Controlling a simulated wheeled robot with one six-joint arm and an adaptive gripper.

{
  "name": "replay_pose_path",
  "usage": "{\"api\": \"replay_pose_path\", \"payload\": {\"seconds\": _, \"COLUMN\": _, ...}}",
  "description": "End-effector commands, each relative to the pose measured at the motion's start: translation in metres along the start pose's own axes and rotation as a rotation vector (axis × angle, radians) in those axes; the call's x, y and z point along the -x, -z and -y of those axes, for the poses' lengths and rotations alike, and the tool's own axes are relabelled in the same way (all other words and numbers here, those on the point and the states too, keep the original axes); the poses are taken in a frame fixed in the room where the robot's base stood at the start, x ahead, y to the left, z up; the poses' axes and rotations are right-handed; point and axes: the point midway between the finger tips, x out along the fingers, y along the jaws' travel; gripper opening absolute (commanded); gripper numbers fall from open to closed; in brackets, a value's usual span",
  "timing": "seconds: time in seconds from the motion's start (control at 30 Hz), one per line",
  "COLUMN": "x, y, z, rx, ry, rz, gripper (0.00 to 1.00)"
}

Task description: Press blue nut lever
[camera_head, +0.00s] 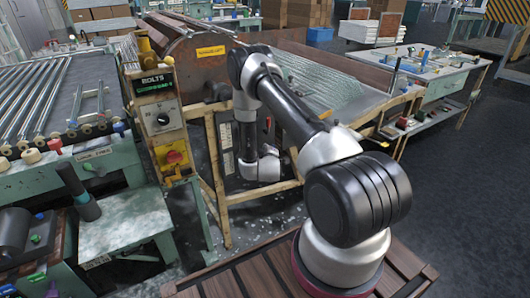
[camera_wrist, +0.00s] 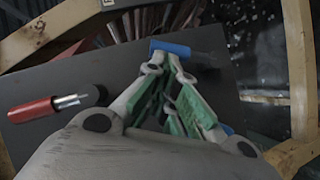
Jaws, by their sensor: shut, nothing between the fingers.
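In the wrist view, my gripper (camera_wrist: 163,62) is shut, with its green-padded fingers meeting near the top middle. A blue lever handle (camera_wrist: 170,47) lies just beyond the fingertips, in front of a dark panel (camera_wrist: 215,95). The fingertips overlap its lower edge in the picture; I cannot tell if they touch it. A small blue piece (camera_wrist: 228,129) shows beside the right finger, partly hidden. In the head view, my arm reaches down to the front of the wooden-framed bench, and the fingers and the blue handle cannot be made out there.
A red-handled lever (camera_wrist: 35,110) sticks out at the left of the panel. Wooden frame pieces (camera_wrist: 300,60) border it. In the head view, a yellowish control post (camera_head: 160,120) marked BOLTS stands left of the arm, and glass tubes (camera_head: 320,85) lie on the bench behind.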

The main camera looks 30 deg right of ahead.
Motion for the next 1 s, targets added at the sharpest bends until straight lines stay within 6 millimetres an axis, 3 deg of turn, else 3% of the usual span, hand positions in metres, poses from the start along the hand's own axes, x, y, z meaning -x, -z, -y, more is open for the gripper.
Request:
{"api": "replay_pose_path", "payload": {"seconds": 0.7, "x": -0.024, "y": -0.036, "z": -0.016, "rx": -0.505, "ry": 0.337, "rz": 0.0, "gripper": 0.0}}
{"api": "replay_pose_path", "payload": {"seconds": 1.0, "x": -0.029, "y": -0.042, "z": -0.015, "rx": -0.517, "ry": 0.346, "rz": -0.001, "gripper": 0.0}}
